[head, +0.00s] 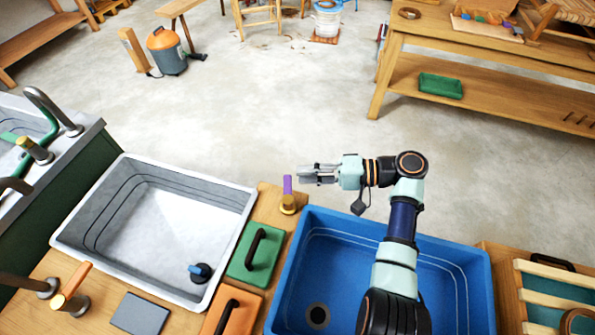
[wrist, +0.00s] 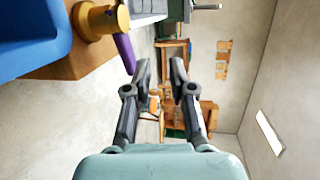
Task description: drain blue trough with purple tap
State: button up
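The blue trough (head: 455,262) is at the lower middle of the head view, with a dark round drain (head: 318,316) in its floor. I cannot tell whether it holds water. The tap has an upright purple handle (head: 288,184) on a brass body (head: 288,204), on the wood by the trough's far left corner. My gripper (head: 306,174) is open and empty, just right of the handle and pointing left. In the wrist view my fingers (wrist: 159,72) are apart. The purple handle (wrist: 124,52) lies left of them, outside the gap, and the trough (wrist: 30,38) fills the upper left.
A grey-white basin (head: 165,215) with a dark blue plug-like piece (head: 200,272) is on the left. A green block (head: 255,253) and an orange block (head: 234,312), both with black handles, lie between the basins. An orange-handled tap (head: 72,285) stands lower left. Open floor lies beyond.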

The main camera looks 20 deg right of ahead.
jog(key=shift+s+d+f, duration=0.2)
jog(key=shift+s+d, duration=0.55)
jog(key=shift+d, duration=0.15)
jog(key=shift+s+d+f, duration=0.15)
jog(key=shift+s+d, duration=0.55)
jog(key=shift+d, duration=0.15)
